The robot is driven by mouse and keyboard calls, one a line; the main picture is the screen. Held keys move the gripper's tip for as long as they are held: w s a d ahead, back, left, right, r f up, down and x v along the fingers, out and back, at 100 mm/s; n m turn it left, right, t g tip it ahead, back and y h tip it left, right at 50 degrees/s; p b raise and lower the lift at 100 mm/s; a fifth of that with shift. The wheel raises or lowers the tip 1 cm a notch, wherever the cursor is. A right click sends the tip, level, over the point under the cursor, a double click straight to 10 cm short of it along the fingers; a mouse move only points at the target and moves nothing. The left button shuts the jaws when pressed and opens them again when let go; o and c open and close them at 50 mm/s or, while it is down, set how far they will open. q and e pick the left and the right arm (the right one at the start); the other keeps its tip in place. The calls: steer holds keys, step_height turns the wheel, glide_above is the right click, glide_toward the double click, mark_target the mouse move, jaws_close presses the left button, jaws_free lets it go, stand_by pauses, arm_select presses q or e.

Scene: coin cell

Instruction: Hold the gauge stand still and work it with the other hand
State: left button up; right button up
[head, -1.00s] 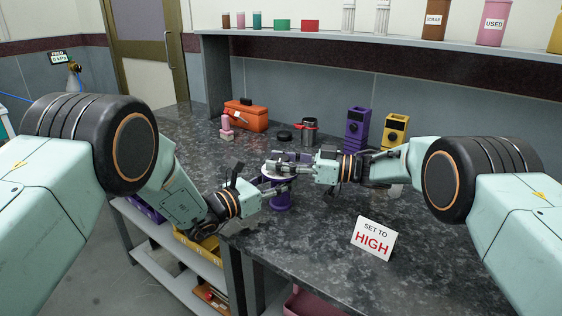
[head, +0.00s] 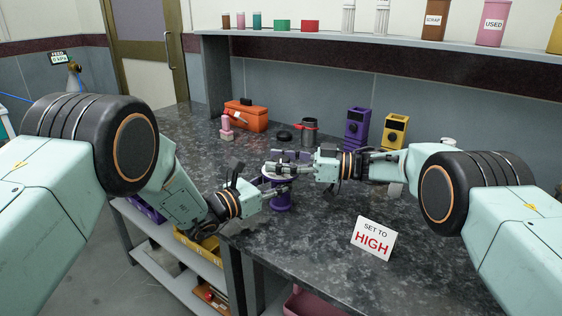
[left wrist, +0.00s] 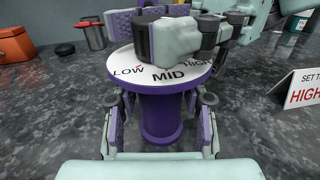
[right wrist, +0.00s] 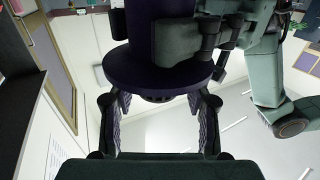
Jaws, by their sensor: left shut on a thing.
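The gauge stand (left wrist: 161,115) is a purple pedestal with a round white dial marked LOW, MID and HIGH; it stands upright near the bench's front edge. A small red mark shows by LOW in the left wrist view. My left gripper (head: 280,195) is shut on the pedestal below the dial. My right gripper (head: 275,168) is over the dial and hides its middle and far part. Its fingers are spread apart in the right wrist view (right wrist: 158,105), next to the dark purple disc (right wrist: 150,72). Contact with the dial's working part is hidden. A sign (head: 373,239) reads SET TO HIGH.
The bench between stand and sign is clear.

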steer(key=shift+o, duration=1)
steer(key=shift+d, duration=0.1)
steer(key=shift+f, duration=0.1)
steer(key=s+d, duration=0.2)
steer(key=d, duration=1)
steer(key=shift+a, duration=0.1)
